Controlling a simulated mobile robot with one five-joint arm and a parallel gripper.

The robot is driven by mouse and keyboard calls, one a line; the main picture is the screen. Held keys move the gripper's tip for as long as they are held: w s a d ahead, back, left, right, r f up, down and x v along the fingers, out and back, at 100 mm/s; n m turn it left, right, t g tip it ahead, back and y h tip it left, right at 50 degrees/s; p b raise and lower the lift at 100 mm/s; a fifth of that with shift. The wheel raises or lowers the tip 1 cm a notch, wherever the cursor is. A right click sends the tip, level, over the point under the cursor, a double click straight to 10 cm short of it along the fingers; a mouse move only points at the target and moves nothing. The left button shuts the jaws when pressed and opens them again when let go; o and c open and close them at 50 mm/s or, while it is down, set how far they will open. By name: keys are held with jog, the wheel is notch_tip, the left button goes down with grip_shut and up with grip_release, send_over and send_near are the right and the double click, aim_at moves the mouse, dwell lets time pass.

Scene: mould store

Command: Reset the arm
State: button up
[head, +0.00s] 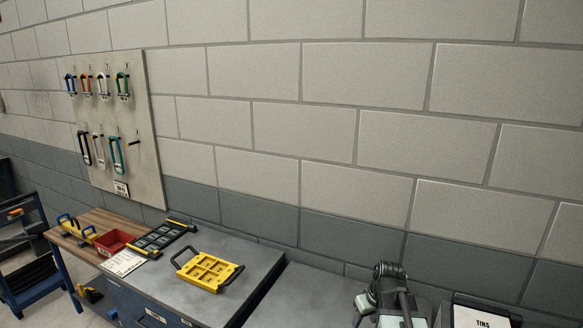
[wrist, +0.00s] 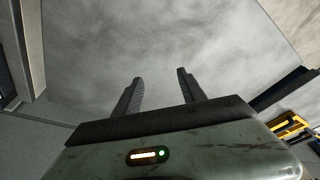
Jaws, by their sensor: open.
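My gripper (wrist: 160,85) shows in the wrist view with its two dark fingers apart and nothing between them. A plain grey surface lies beyond the fingertips. In the head view, part of my arm (head: 388,290) shows at the bottom right, low in the picture. The fingers cannot be made out in the head view.
A yellow mould (head: 207,271) with dark handles lies on the grey cabinet top (head: 235,250). A dark framed tray (head: 162,238), a red bin (head: 113,243) and another yellow mould (head: 77,230) are further left. A pegboard (head: 120,150) with coloured clamps hangs on the wall.

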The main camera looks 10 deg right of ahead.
jog(key=s+a+m+g, duration=0.1)
jog(key=s+a, duration=0.2)
jog(key=a, duration=0.4)
jog(key=s+a+f+m+g, duration=0.1)
jog(key=s+a, duration=0.3)
jog(key=a, duration=0.4)
jog(key=shift+g+h, duration=0.3)
jog(key=shift+g, duration=0.2)
jog(key=shift+s, duration=0.1)
jog(key=shift+c, duration=1.3)
jog(key=shift+d, duration=0.1)
